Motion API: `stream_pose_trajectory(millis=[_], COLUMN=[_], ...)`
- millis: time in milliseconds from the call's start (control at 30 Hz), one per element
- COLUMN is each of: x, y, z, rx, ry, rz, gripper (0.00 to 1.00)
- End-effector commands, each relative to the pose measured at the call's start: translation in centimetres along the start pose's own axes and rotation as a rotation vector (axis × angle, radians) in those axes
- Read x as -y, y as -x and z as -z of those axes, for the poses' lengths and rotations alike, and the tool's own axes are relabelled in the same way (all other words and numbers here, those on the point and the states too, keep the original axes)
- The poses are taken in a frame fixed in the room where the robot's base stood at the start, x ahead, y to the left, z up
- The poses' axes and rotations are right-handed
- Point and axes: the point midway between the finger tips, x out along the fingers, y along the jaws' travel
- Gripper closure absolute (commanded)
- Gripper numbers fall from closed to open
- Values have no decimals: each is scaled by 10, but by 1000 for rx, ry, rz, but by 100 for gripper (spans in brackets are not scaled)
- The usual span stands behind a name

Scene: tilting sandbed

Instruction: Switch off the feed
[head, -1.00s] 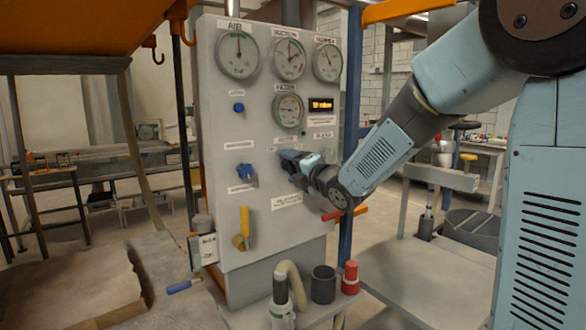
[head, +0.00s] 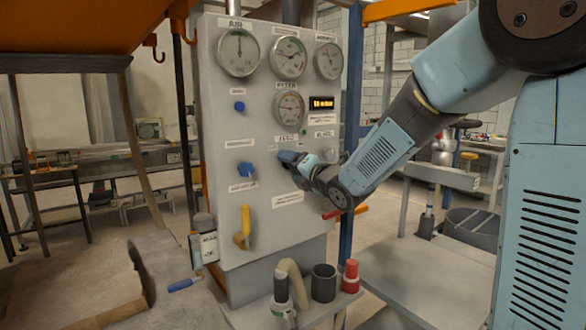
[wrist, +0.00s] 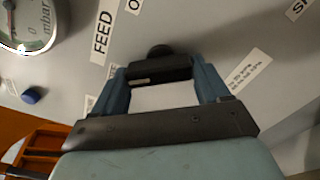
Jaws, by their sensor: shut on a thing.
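The upright grey control panel (head: 220,150) fills the middle of the head view. My gripper (head: 285,157) is at its face, just below a small label at the panel's middle. In the wrist view a FEED label (wrist: 103,32) is on the panel, up and left of the fingers. Both blue fingers of my gripper (wrist: 161,80) are closed on a dark knob (wrist: 161,68), one on each side. A round dark part shows behind the knob's bar. In the head view the knob is mostly hidden by my gripper, and its exact setting cannot be told.
Round gauges, including the AIR gauge (head: 238,53), and a lit display (head: 321,104) are above. Blue knobs (head: 245,169) and a yellow lever (head: 243,228) are to the left. A red handle (head: 332,214) is below right. A shelf (head: 318,309) holds a dark cup and a red-topped item.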

Motion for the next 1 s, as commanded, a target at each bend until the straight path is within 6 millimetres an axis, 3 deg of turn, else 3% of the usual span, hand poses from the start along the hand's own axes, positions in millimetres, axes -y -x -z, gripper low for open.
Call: stream_pose_trajectory(millis=[233,567,767,1000], x=[3,1,0,2], y=[1,4,28,72], z=[1,0,-1,-1], rx=[-1,1,2,3], ry=[-2,0,0,-1], rz=[7,2,1,4], gripper=[5,4,4,4])
